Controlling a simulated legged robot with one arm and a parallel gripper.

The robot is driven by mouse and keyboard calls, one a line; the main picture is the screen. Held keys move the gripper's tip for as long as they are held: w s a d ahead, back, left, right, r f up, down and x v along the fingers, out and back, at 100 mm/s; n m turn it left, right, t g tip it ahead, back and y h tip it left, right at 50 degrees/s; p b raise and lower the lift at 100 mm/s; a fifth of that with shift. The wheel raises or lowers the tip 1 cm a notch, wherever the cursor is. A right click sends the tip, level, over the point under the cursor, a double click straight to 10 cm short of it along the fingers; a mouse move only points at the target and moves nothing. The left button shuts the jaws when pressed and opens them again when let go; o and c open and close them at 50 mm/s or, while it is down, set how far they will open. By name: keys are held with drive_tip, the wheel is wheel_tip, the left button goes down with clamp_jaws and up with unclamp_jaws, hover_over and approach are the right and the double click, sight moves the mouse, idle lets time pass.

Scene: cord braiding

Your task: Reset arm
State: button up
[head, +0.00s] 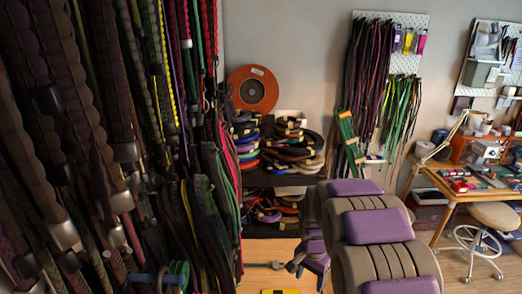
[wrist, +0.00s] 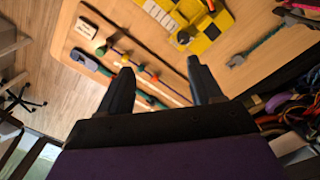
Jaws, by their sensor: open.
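My gripper (wrist: 158,82) is open in the wrist view, its two dark fingers spread apart with nothing between them. Beyond the fingers is a wooden board (wrist: 75,40) with cords (wrist: 130,57) carrying coloured beads laid along it. A yellow block-like fixture (wrist: 208,38) lies past the right finger. In the head view my purple and grey arm runs through the lower middle, and the gripper end is not clearly seen there.
Many hanging belts and cords (head: 125,130) fill the left of the head view. A shelf (head: 275,182) holds coiled cords behind my arm. A workbench (head: 455,190) and a stool (head: 497,215) stand at the right. Coiled cords (wrist: 285,110) also lie right of the gripper.

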drive_tip(key=s+r+n+b, duration=0.1)
drive_tip(key=s+r+n, duration=0.1)
drive_tip(key=s+r, duration=0.45)
drive_tip(key=s+r+n, duration=0.2)
drive_tip(key=s+r, duration=0.1)
drive_tip(key=s, duration=0.6)
drive_tip(key=s+r+n+g+b, duration=0.1)
drive_tip(key=s+n, duration=0.3)
drive_tip(key=s, duration=1.5)
drive_tip(key=shift+s+a+r+b, duration=0.2)
drive_tip(key=shift+a+b, duration=0.1)
drive_tip(key=shift+b, duration=0.2)
